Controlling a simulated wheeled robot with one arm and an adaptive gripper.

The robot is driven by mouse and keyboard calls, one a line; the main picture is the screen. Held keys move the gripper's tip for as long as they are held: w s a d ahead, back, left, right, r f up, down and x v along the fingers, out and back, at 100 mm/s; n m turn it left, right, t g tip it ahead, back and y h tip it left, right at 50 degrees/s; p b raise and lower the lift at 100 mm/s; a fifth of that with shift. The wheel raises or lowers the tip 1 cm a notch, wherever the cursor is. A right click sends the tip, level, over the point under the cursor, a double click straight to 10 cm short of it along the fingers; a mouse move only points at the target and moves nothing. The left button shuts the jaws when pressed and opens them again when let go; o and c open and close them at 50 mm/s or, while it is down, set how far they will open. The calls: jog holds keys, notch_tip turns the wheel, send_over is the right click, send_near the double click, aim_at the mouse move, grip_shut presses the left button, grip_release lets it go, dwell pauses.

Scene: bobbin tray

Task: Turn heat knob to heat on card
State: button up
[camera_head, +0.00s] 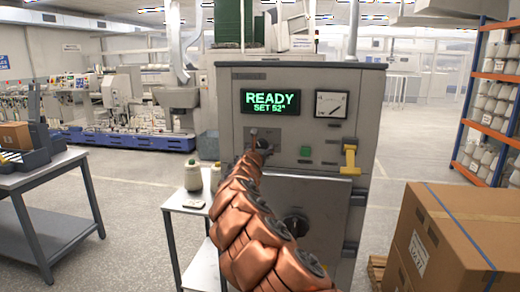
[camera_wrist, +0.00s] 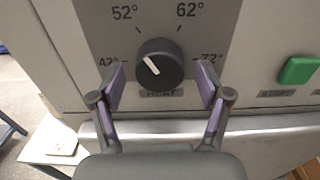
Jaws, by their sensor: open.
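The heat knob (camera_wrist: 168,72) is dark and round on a grey dial plate, with marks for 42°, 52°, 62° and 72°. Its white pointer line aims up and left, at about the 52° tick. My gripper (camera_wrist: 160,82) is open, its purple-padded fingers on the left and right of the knob with gaps showing. In the head view my gripper (camera_head: 260,143) is at the machine's front panel and hides the knob. The display (camera_head: 271,103) reads READY, SET 52°. A small white card-like item (camera_head: 194,204) lies on the side table; its writing is unreadable.
A green button (camera_head: 305,151) is right of the knob, with a yellow handle (camera_head: 350,161) farther right. A gauge (camera_head: 331,104) is above. A cardboard box (camera_head: 455,235) stands at the right front.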

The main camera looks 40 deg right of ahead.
jog(key=c, duration=1.2)
jog(key=shift+o, duration=0.2)
